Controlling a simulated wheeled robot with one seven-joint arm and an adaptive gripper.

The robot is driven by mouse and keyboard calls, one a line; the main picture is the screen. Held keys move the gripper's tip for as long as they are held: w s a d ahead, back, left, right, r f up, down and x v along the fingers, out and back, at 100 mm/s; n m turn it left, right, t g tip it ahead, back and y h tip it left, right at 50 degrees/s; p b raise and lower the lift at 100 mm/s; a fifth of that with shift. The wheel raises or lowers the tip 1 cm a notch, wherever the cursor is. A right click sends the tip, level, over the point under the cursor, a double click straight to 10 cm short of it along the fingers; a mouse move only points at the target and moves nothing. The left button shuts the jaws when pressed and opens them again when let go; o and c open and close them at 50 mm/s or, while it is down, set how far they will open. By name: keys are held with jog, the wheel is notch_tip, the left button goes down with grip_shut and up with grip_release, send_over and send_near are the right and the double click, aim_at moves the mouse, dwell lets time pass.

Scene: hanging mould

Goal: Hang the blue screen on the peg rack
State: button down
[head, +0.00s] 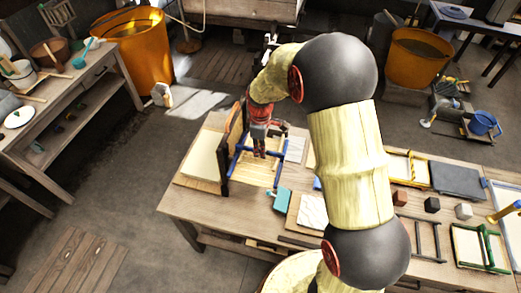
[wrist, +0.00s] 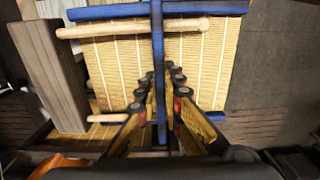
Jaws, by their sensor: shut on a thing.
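The blue screen has blue bars and a pale ribbed mesh. In the head view its blue bar (head: 243,148) shows over the table's left part, and the wrist view shows its far blue edge (wrist: 205,9). My gripper (head: 261,149) is shut on the screen's middle blue bar; its fingers (wrist: 160,78) flank that bar in the wrist view. The peg rack (head: 235,127) is a brown wooden upright just left of the screen. Its upper peg (wrist: 125,29) runs across the mesh, near the far blue edge. A lower peg (wrist: 107,118) shows partly. Whether the pegs bear the screen, I cannot tell.
The wooden table (head: 180,205) carries a pale board (head: 203,158) left of the rack. A teal tool (head: 278,200), white sheet (head: 313,211), yellow frame (head: 408,168), dark slab (head: 457,180) and small blocks lie to the right. My arm hides part of the table.

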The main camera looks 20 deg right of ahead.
jog(key=shift+f, duration=0.25)
jog(key=c, duration=2)
grip_release()
jog(key=shift+o, duration=0.6)
notch_tip(320, 180, up, 12)
